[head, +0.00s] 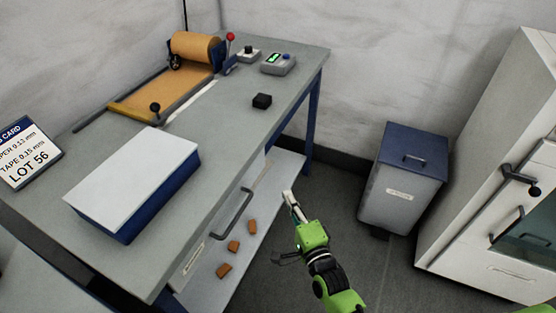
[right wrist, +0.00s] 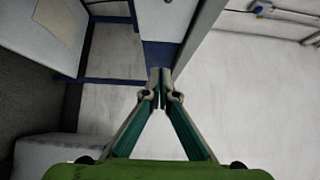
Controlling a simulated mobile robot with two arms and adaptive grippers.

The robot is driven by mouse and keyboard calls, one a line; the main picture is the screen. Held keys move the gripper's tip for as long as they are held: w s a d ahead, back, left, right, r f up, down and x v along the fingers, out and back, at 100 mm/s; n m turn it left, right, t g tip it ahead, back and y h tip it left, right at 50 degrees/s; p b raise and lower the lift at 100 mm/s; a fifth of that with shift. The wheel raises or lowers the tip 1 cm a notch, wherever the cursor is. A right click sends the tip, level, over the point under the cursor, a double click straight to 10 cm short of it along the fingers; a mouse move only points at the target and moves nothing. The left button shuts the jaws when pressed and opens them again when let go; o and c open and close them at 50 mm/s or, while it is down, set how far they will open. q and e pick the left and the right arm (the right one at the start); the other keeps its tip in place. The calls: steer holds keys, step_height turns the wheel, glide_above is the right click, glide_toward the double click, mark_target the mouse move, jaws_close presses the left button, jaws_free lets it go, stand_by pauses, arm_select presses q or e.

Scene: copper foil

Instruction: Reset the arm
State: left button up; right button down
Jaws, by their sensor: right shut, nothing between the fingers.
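My right gripper (head: 290,200) comes in from the bottom of the head view, on a green arm. It is in front of the bench's right side, over the open floor, and apart from the bench. In the right wrist view its two fingers (right wrist: 160,88) meet at the tips with nothing between them. It is shut and empty. My left gripper does not show in either view.
The grey workbench (head: 225,125) carries a copper foil roll (head: 197,46), a blue box with a pale top (head: 135,175), a small black block (head: 262,101) and a lot card (head: 27,152). Copper pieces (head: 233,246) lie below. A bin (head: 395,190) and white cabinet (head: 480,170) stand right.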

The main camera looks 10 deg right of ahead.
steer(key=s+d+f+n+g, duration=0.1)
steer(key=s+f+n+g, duration=0.2)
steer(key=s+f, duration=0.55)
steer(key=s+d+f+n+g+h, duration=0.1)
steer(key=s+d+f+n+g, duration=0.2)
steer(key=f, duration=1)
steer(key=s+f+n+g, duration=0.35)
steer(key=s+f, duration=0.25)
steer(key=f, duration=0.4)
steer(key=s+d+f+n+g, duration=0.2)
steer(key=s+f+n, duration=0.1)
steer(key=s, duration=0.7)
steer(key=s+d+f+n+g+h, duration=0.1)
steer(key=s+d+f+n+g, duration=0.1)
steer(key=s+f, duration=0.4)
steer(key=s+d+f+n+g+h, duration=0.1)
steer(key=s+d+f+n+g, duration=0.2)
steer(key=s, duration=1.1)
step_height(320, 180, down, 2)
steer(key=shift+s+d+f+n+p, duration=0.15)
steer(key=shift+s+d+n+p, duration=0.1)
steer(key=shift+d+n+p, duration=0.25)
